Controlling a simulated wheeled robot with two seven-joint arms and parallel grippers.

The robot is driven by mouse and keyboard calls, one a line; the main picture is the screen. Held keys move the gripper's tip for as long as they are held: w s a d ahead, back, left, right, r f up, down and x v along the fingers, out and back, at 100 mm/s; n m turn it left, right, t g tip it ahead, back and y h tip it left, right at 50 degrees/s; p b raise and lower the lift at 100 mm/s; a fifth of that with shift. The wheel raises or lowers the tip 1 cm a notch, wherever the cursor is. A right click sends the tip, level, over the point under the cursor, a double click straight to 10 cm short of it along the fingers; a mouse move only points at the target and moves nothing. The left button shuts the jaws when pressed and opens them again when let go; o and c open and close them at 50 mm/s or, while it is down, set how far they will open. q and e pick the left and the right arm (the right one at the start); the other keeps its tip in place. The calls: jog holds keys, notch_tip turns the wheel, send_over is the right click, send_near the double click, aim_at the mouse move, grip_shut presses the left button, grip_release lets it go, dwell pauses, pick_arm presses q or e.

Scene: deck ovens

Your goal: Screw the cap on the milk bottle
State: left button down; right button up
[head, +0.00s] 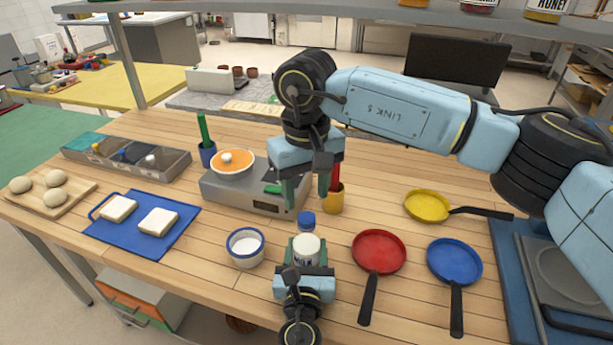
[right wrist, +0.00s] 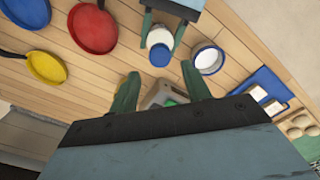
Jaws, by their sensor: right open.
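The milk bottle (head: 306,246) is white with a "MILK" label and stands at the front middle of the table; it also shows in the right wrist view (right wrist: 160,37). The blue cap (head: 307,220) appears at the bottle's top; I cannot tell how tightly it sits. It also shows in the right wrist view (right wrist: 160,56). My left gripper (head: 306,264) is shut around the bottle's sides. My right gripper (head: 306,200) is open and empty, pointing down above and behind the cap, in front of the scale.
A grey scale (head: 222,190) with an orange-topped dish stands behind. Red (head: 379,251), blue (head: 455,262) and yellow pans (head: 428,206) lie at right. A blue board (head: 143,226) holds bread.

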aim_at(307, 217)
jog(key=shift+f, duration=2.6)
jog(key=shift+c, duration=0.5)
